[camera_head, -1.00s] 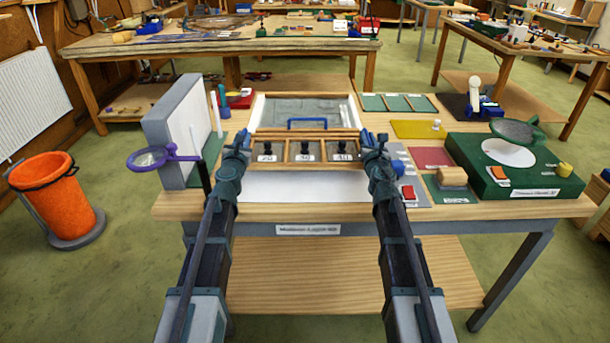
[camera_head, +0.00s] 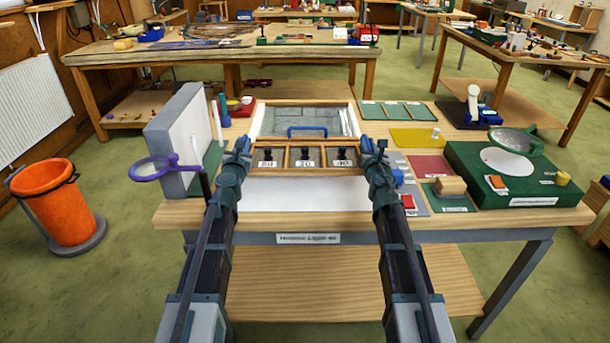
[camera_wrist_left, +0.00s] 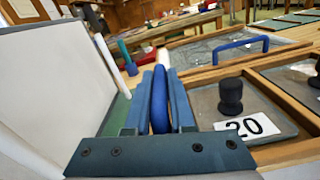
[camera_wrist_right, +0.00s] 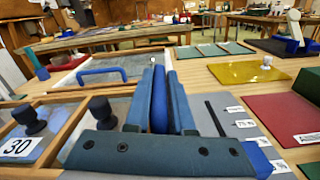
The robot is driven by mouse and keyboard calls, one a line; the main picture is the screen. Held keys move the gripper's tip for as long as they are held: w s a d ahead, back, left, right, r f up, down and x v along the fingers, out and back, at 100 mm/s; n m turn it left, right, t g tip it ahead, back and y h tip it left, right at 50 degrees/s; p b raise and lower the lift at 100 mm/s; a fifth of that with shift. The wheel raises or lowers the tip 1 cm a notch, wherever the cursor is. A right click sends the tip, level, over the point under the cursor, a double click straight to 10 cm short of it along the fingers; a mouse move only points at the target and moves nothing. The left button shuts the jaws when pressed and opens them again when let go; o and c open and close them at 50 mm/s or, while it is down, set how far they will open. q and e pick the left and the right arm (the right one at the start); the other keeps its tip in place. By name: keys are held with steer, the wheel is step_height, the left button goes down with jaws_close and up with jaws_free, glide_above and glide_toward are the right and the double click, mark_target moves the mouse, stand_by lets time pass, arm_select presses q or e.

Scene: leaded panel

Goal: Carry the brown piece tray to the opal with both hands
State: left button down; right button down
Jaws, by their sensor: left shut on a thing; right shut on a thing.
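The brown piece tray (camera_head: 284,157) is a wooden frame with three grey compartments, each with a black knob and a number card. It sits level across the middle of the workbench. My left gripper (camera_head: 237,157) is shut on its blue left handle (camera_wrist_left: 160,100). My right gripper (camera_head: 374,158) is shut on its blue right handle (camera_wrist_right: 159,100). I cannot tell whether the tray touches the surface below. A white rectangle (camera_head: 300,195) lies just in front of the tray. I cannot tell which white surface is the opal.
A framed glass panel (camera_head: 290,120) with a blue handle lies behind the tray. An upright white panel (camera_head: 178,135) and a purple magnifier (camera_head: 154,168) stand left. A green box (camera_head: 510,190) stands right. Colour samples, including a yellow sheet (camera_head: 412,138), lie nearby.

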arm_select(q)
steer(key=shift+a+f, duration=0.1)
steer(key=shift+f, duration=0.05)
arm_select(e)
steer(key=shift+d+f, duration=0.15)
